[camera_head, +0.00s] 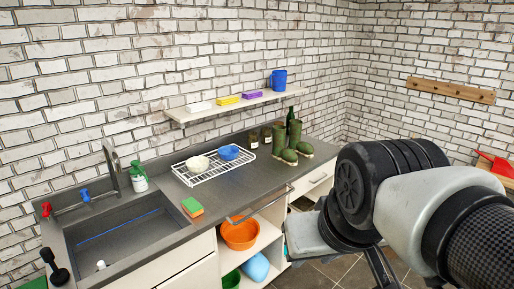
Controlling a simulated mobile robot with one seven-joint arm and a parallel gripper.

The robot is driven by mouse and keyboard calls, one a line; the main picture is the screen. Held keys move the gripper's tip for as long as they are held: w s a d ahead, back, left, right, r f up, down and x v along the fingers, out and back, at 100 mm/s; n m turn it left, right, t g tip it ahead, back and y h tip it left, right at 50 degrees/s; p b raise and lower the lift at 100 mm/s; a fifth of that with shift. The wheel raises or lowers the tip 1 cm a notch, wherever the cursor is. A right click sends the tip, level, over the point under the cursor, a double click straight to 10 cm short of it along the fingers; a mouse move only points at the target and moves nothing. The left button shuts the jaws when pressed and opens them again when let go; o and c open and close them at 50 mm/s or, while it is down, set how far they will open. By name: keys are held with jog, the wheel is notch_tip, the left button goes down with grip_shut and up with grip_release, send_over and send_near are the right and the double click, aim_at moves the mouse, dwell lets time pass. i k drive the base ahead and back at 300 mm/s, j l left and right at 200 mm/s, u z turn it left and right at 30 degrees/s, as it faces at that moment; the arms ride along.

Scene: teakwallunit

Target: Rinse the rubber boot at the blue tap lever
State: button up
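A pair of green rubber boots (279,138) stands upright on the dark counter, right of the dish rack, with the toes toward the front right. The blue tap lever (85,195) is at the back left of the sink (125,228), with a red lever (46,208) to its left. A grey curved spout (112,163) rises behind the sink. My arm fills the right side, in front of the counter and apart from the boots in the picture. My gripper (312,240) shows only in part at the arm's lower left; its fingers cannot be made out.
A wire dish rack (205,178) holds a cream bowl and a blue bowl. A green bottle (290,119) and two jars stand behind the boots. A soap bottle (138,178) and a sponge (192,207) are near the sink. A shelf (222,108) hangs above. An orange bowl (240,234) sits below.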

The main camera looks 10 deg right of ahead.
aim_at(85, 193)
jog(key=z, duration=0.3)
jog(key=u, duration=1.6)
jog(key=i+j+z, duration=0.25)
jog(key=i+j, duration=0.4)
jog(key=i+j+z, duration=0.25)
jog(key=i+j, duration=0.45)
